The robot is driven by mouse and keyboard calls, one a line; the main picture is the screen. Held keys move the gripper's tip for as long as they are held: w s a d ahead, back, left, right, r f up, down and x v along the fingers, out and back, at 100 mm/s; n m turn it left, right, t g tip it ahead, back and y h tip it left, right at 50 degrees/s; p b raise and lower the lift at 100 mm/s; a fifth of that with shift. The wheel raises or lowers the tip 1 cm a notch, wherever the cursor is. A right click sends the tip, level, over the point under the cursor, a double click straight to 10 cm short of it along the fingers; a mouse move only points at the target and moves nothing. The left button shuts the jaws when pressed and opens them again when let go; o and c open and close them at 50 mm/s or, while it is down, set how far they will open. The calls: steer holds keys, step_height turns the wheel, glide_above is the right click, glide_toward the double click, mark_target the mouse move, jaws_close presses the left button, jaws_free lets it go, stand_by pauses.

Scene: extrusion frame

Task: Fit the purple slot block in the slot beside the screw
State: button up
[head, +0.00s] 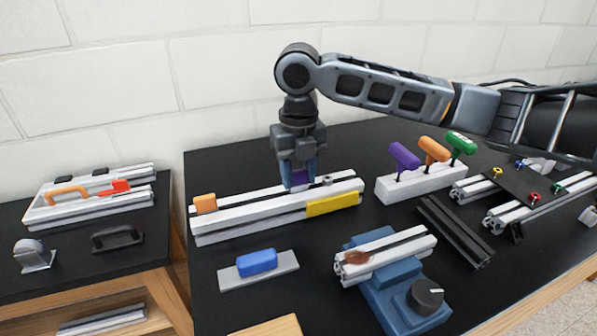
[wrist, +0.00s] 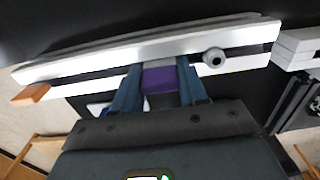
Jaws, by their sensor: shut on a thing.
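My gripper (head: 301,178) is shut on the purple slot block (head: 298,180), low over the white slotted extrusion (head: 240,219). In the wrist view the block (wrist: 160,80) sits between the two blue fingers (wrist: 158,86), with a grey part along its far edge. The block is at the line of the slot; I cannot tell whether it is in the slot or just above it. The screw (head: 327,181), a round grey head, stands on the extrusion just right of the block. It also shows in the wrist view (wrist: 214,57), close to the right finger but apart from it.
An orange block (head: 205,203) sits at the extrusion's left end, and a yellow plate (head: 332,205) is on its front. A white stand with coloured handles (head: 425,182) is close on the right. A blue block on a grey plate (head: 257,262) and a blue fixture (head: 392,290) lie in front.

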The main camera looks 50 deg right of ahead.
mark_target(299, 170)
steer(key=shift+f+b, duration=0.4)
steer(key=shift+f, duration=0.25)
steer(key=o, duration=1.2)
steer(key=shift+o, duration=0.2)
steer(key=shift+r, duration=3.95)
